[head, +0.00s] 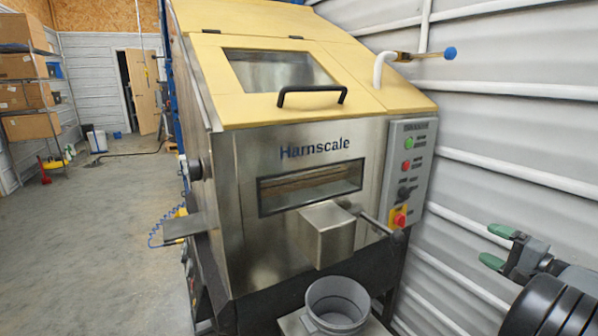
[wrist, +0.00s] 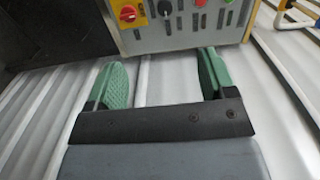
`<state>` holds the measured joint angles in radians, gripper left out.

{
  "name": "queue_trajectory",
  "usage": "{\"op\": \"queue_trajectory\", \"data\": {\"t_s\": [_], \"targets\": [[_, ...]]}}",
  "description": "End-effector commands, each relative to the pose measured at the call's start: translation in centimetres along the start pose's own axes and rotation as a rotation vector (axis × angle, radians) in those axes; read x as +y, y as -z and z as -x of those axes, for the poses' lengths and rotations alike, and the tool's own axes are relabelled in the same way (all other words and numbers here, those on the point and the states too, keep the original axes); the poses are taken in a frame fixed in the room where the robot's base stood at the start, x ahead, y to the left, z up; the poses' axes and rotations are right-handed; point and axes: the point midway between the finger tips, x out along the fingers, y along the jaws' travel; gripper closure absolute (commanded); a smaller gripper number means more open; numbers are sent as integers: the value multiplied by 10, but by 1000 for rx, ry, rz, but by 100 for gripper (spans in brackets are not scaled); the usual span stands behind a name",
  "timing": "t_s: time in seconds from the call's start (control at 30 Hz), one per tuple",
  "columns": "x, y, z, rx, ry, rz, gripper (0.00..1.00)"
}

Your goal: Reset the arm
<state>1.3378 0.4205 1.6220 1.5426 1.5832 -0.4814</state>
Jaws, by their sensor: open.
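My gripper (head: 496,246) is at the right edge of the head view, in front of the corrugated wall and to the right of the hopper machine. Its two green fingers are apart with nothing between them. In the wrist view my gripper (wrist: 163,80) is also open and empty, with the white wall panels behind it. The steel hopper machine (head: 262,262) with a yellow lid (head: 225,106) stands in the middle of the head view. Its lid is down. My gripper touches nothing that I can see.
A control panel (head: 408,180) with buttons and a red knob is on the machine's right side; it shows in the wrist view (wrist: 185,38) too. A grey bucket (head: 338,300) stands below the steel spout (head: 326,232). Shelves with boxes (head: 24,66) are far left.

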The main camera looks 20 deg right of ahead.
Motion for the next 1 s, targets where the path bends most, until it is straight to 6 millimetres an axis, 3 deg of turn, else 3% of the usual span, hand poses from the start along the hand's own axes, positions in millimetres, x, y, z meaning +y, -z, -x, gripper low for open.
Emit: {"op": "queue_trajectory", "data": {"t_s": [0.33, 0.57, 0.67, 0.8, 0.9, 1.0], "targets": [[-25, -48, -52, -127, -150, -14, 23], [-49, -117, -100, -279, -342, 5, 23], [-65, -164, -120, -371, -469, 42, 23], [-100, -262, -135, -544, -728, 196, 23], [-120, -324, -124, -646, -902, 383, 23], [-136, -364, -107, -711, -1015, 593, 23]]}}
